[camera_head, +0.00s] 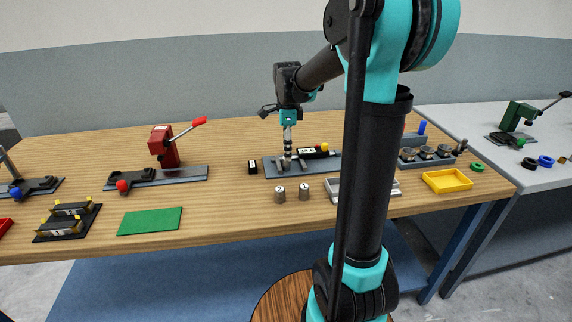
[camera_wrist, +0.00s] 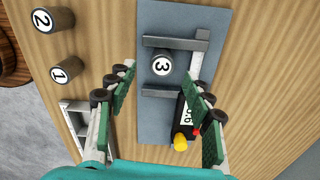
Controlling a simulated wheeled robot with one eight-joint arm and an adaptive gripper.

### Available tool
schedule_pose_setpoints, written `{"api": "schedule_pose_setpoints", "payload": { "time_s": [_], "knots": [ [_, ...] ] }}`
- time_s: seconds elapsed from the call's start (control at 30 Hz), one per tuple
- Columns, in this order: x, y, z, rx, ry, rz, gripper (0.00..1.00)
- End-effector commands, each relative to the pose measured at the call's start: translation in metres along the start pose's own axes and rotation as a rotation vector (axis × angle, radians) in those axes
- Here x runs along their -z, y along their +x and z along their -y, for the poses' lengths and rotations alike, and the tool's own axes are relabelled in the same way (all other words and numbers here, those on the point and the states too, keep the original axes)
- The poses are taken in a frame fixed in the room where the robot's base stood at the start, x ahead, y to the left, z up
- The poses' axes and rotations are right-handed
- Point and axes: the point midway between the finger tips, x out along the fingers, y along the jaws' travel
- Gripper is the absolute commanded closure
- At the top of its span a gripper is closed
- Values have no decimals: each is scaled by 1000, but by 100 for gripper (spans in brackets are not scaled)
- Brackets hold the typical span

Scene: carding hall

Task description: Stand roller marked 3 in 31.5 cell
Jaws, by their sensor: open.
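In the wrist view the roller marked 3 (camera_wrist: 162,64) stands upright between two grey bars on a blue-grey gauge plate (camera_wrist: 185,20). My gripper (camera_wrist: 164,80) is open above the plate, its green-padded fingers on either side of the roller's near end, holding nothing. In the head view my gripper (camera_head: 288,156) is over the gauge plate (camera_head: 326,171), where the roller is hard to make out. A small display (camera_wrist: 187,113) sits by the bars; its reading is partly hidden. A grey celled tray (camera_head: 393,187) is largely behind my arm; its cell labels are unreadable.
Rollers marked 2 (camera_wrist: 42,20) and 1 (camera_wrist: 57,75) stand on the wood left of the plate. A yellow tray (camera_head: 447,181) and a grey block with round parts (camera_head: 426,157) are on the right. A green mat (camera_head: 150,221) and a red press (camera_head: 163,147) are left.

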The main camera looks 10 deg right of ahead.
Motion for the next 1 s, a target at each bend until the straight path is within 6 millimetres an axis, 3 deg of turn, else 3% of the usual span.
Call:
{"api": "schedule_pose_setpoints", "payload": {
  "time_s": [0.3, 0.63, 1.0],
  "knots": [
    [-4, 42, 2, 0, 0, 0, 48],
    [-4, 48, 2, 0, 0, 0, 50],
    [-4, 47, 2, 0, 0, 0, 96]
  ]
}}
